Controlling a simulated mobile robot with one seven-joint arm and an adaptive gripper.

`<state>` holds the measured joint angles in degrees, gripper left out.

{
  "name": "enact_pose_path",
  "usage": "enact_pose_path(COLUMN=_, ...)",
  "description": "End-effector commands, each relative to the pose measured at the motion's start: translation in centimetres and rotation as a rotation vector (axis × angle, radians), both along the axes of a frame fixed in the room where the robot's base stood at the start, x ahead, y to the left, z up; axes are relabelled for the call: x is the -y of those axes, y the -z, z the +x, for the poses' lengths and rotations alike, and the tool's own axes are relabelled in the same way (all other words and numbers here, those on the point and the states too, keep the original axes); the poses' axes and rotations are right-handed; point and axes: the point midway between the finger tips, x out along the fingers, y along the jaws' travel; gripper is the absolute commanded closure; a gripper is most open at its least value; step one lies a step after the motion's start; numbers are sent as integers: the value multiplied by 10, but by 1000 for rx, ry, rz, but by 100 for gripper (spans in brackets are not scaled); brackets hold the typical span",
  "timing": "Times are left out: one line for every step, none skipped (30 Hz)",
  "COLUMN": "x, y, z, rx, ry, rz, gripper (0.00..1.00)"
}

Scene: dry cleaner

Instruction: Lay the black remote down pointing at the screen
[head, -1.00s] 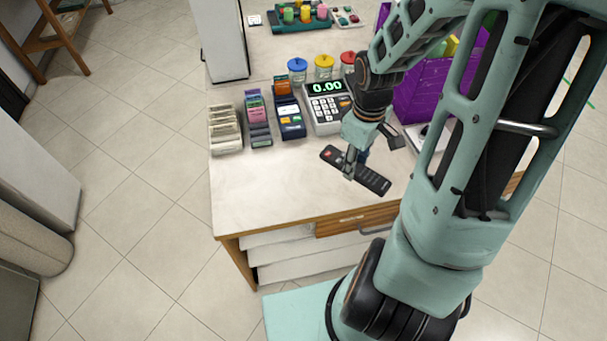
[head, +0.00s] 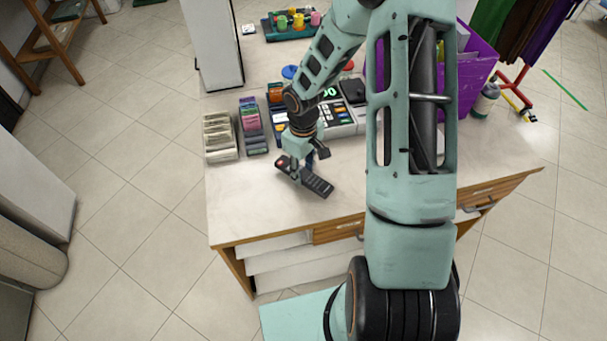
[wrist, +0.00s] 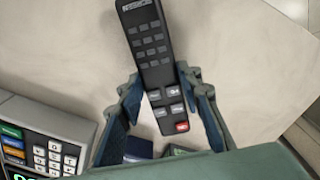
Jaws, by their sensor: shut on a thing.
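The black remote (head: 318,185) is in my gripper (head: 297,172), over the front left of the counter. Its red-button end points to the upper left in the head view, its other end to the lower right. In the wrist view the gripper's fingers (wrist: 163,82) are on both sides of the remote (wrist: 150,40), near its red-button end. I cannot tell whether the remote touches the counter. A till with a lit green display (head: 329,92) stands behind it, partly hidden by my arm; its keypad shows in the wrist view (wrist: 50,155).
Card racks (head: 252,125) and a cream stack (head: 219,136) stand left of the till. A purple box (head: 470,70) and a bottle (head: 485,99) are at the right. A tray of spools (head: 292,24) is at the back. The counter's front left (head: 245,205) is bare.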

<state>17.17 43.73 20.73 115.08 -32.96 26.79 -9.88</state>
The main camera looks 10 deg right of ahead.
Motion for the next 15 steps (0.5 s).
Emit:
enact_pose_path(x=0, y=7, z=-2, rx=-5, ry=0, rz=0, gripper=100)
enact_pose_path(x=1, y=11, z=-2, rx=-6, ry=0, rz=-1, gripper=100)
enact_pose_path(x=0, y=14, z=-2, rx=-4, ry=1, rz=0, gripper=100)
enact_pose_path(x=0, y=17, z=-1, rx=-3, ry=1, rz=0, gripper=100)
enact_pose_path(x=0, y=19, z=-1, rx=-3, ry=0, rz=0, gripper=100)
enact_pose_path(x=1, y=20, z=-1, rx=-3, ry=0, rz=0, gripper=100)
enact_pose_path(x=1, y=21, z=-1, rx=-2, ry=0, rz=0, gripper=100)
enact_pose_path(x=1, y=21, z=-1, rx=-2, ry=0, rz=0, gripper=100)
enact_pose_path(x=1, y=21, z=-1, rx=-2, ry=0, rz=-1, gripper=100)
enact_pose_path(x=1, y=21, z=-1, rx=-1, ry=1, rz=-1, gripper=100)
enact_pose_path(x=1, y=21, z=-1, rx=-1, ry=1, rz=-1, gripper=100)
enact_pose_path(x=1, y=21, z=-1, rx=-1, ry=1, rz=-1, gripper=100)
enact_pose_path(x=1, y=21, z=-1, rx=-1, ry=1, rz=-1, gripper=100)
enact_pose_path(x=1, y=22, z=-1, rx=-1, ry=1, rz=0, gripper=100)
enact_pose_path(x=1, y=23, z=-1, rx=-1, ry=1, rz=0, gripper=100)
